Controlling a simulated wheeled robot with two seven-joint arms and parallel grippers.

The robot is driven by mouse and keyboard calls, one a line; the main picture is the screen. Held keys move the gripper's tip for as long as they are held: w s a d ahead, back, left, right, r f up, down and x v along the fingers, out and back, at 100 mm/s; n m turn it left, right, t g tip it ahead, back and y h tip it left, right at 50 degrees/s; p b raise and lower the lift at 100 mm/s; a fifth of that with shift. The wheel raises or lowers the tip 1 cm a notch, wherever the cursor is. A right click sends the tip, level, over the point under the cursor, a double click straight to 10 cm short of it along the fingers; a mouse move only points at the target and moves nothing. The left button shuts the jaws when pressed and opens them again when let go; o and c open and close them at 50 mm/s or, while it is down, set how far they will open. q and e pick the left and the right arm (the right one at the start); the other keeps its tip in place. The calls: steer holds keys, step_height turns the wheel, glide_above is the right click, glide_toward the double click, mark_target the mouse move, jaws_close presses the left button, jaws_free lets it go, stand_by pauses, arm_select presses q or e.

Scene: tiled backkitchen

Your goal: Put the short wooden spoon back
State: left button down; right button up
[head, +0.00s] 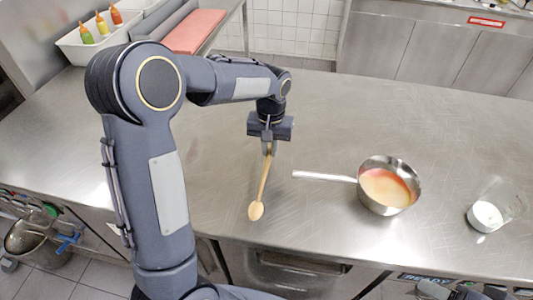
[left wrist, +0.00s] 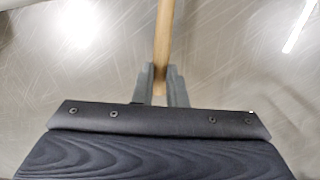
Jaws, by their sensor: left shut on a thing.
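The short wooden spoon (head: 262,188) hangs from my left gripper (head: 268,148) in the head view, bowl end down and toward the front edge of the steel counter. My left gripper is shut on its handle; the handle also shows between the fingers in the left wrist view (left wrist: 163,40). I cannot tell whether the bowl touches the counter. A steel saucepan (head: 416,185) with orange-red liquid stands to the right, its handle pointing left toward the spoon, apart from it.
A clear glass (head: 497,205) with white contents stands at the far right of the counter (head: 330,245). A white bin (head: 80,50) with several sauce bottles and a pink board (head: 195,32) are at the back left. The counter between spoon and saucepan is bare.

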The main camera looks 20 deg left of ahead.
arm_select(q)
steer(key=shift+w+a+f, duration=0.2)
steer(key=shift+a+f, duration=0.25)
steer(key=shift+f, duration=0.1)
steer(key=shift+a+f, duration=0.15)
steer(key=shift+f, duration=1.6)
steer(key=shift+f, duration=0.1)
steer(key=c, duration=1.5)
jaws_free()
steer(key=shift+o, duration=0.2)
